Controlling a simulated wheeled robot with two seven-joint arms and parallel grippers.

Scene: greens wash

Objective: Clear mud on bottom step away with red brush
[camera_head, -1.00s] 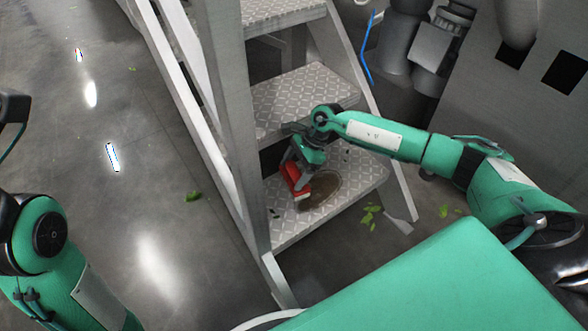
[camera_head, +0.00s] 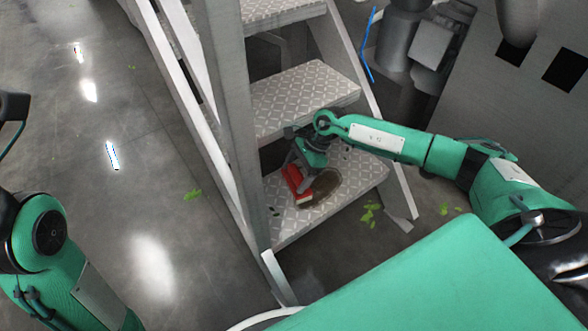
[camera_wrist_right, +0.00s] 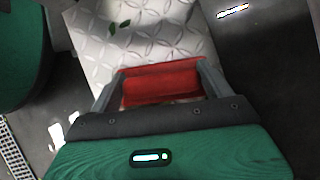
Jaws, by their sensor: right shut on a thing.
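The red brush (camera_head: 295,180) is held low over the bottom step (camera_head: 290,227), at the left edge of the mud. The mud (camera_head: 325,188) is a brown oval patch on the patterned metal tread. My right gripper (camera_head: 304,180) is shut on the brush; in the right wrist view the red brush (camera_wrist_right: 160,85) sits between both fingers. Whether the bristles touch the step is hidden. My left arm shows at the left edge of the head view, but its gripper is out of the picture.
Green leaves (camera_head: 370,213) lie on the floor right of the step, and another bunch (camera_head: 192,194) lies on the left. The middle step (camera_head: 305,95) hangs over the back of the bottom one. A side rail (camera_head: 232,120) stands to its left.

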